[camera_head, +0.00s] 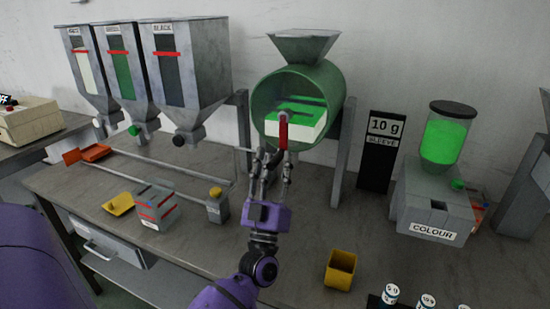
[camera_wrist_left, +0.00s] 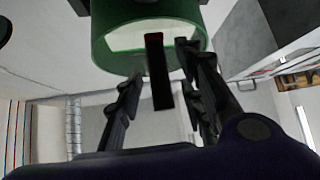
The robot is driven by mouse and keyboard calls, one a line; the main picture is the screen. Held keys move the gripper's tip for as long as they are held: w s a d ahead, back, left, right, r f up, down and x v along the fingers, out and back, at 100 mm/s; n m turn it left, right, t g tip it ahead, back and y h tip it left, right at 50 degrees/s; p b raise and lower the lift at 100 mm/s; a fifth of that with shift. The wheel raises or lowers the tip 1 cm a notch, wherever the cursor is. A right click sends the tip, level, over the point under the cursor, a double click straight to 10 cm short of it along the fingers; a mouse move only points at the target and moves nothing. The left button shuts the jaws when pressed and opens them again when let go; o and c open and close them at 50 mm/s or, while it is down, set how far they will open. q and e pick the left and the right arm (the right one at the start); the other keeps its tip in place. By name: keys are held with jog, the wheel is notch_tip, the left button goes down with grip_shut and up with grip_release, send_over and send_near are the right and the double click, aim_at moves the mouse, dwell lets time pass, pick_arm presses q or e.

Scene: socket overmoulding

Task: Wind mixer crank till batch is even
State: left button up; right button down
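The mixer drum (camera_head: 263,98) is a green cylinder under a grey hopper, with green and white material (camera_head: 297,118) inside its open end. The crank handle (camera_head: 283,131) is a red upright bar in front of the drum. My left gripper (camera_head: 272,155) is just below the handle, its fingers spread and pointing up. In the left wrist view the handle (camera_wrist_left: 158,75) looks dark and appears between the open fingers (camera_wrist_left: 165,80), apart from both; the green drum (camera_wrist_left: 115,45) is beyond. The depth between handle and fingertips is hard to judge. My right gripper is not in view.
Three grey hoppers (camera_head: 190,60) stand at the left. A grey box with red bands (camera_head: 153,208) and a yellow scoop (camera_head: 118,204) lie on the bench (camera_head: 305,225). A yellow cup (camera_head: 341,270), a colour dispenser (camera_head: 432,205) and a black sign (camera_head: 379,160) are to the right.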

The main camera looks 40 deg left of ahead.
pick_arm(q)
jog(key=shift+w+a+r, duration=0.1)
jog(key=shift+w+r, duration=0.1)
jog(key=shift+r, duration=0.05)
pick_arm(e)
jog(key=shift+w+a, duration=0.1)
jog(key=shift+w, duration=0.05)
pick_arm(q)
grip_shut()
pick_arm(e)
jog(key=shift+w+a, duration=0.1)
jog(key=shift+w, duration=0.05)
pick_arm(q)
jog(key=shift+a+m+t+h, duration=0.25)
jog(key=shift+m+t+h, duration=0.05)
jog(key=shift+m+h, duration=0.4)
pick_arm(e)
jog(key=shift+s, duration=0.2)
